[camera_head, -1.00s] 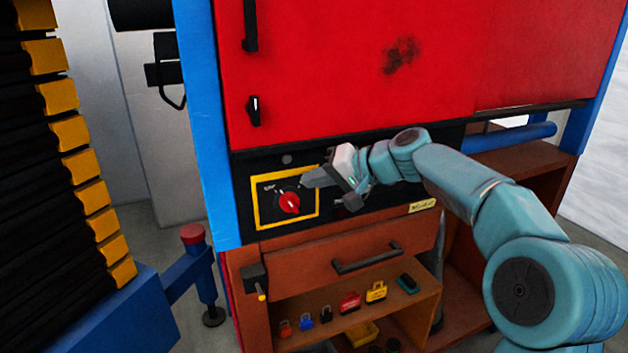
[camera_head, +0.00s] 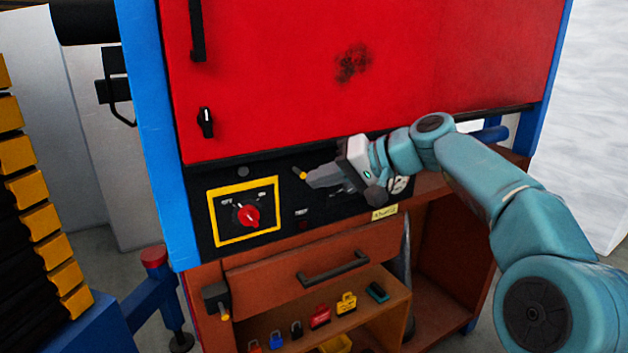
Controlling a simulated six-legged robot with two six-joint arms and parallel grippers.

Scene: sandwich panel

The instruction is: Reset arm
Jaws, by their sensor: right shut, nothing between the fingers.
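My right arm comes in from the right, and its gripper (camera_head: 312,178) is in front of the black control panel (camera_head: 290,222). The gripper is shut and empty, with its fingers pointing left. A red rotary switch (camera_head: 247,215) in a yellow frame (camera_head: 214,222) sits on the panel to the left of the fingertips, clear of them. A small yellow-tipped part (camera_head: 299,173) shows by the fingertips; I cannot tell whether they touch. My wrist hides part of the panel's right side. My left gripper is not in view.
A red cabinet door (camera_head: 270,90) with black handles is above the panel. Below are a brown drawer (camera_head: 270,280) with a black handle (camera_head: 333,268) and a shelf with several small coloured padlocks (camera_head: 319,316). A blue post (camera_head: 150,130) stands at left.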

